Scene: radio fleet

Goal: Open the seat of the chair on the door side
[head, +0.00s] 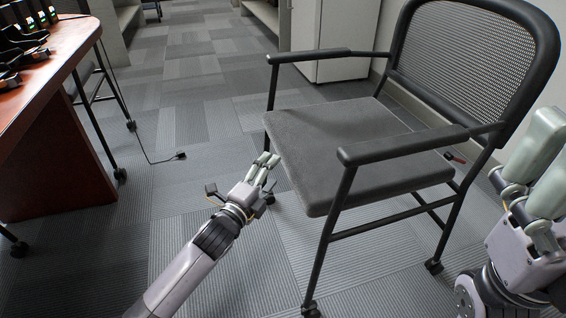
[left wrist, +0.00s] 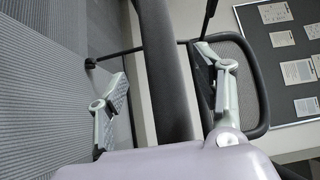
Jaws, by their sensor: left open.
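The black-framed chair (head: 338,158) has a grey cushioned seat (head: 335,140), which lies flat, and a mesh back (head: 462,60). My left gripper (head: 266,168) is open at the seat's near left edge. In the left wrist view, the dark seat edge (left wrist: 168,75) runs between the two spread fingers of my left gripper (left wrist: 165,98). I cannot tell whether either finger touches it. My right gripper (head: 535,165) is at the right edge of the head view, beside the chair; its pale green fingers are partly cut off and their opening is unclear.
A reddish-brown table (head: 50,75) with radios (head: 22,35) stands at the left. A thin black cable (head: 145,145) lies on the carpet between table and chair. A white cabinet (head: 335,40) stands behind the chair. The carpet (head: 190,100) at centre left is mostly clear.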

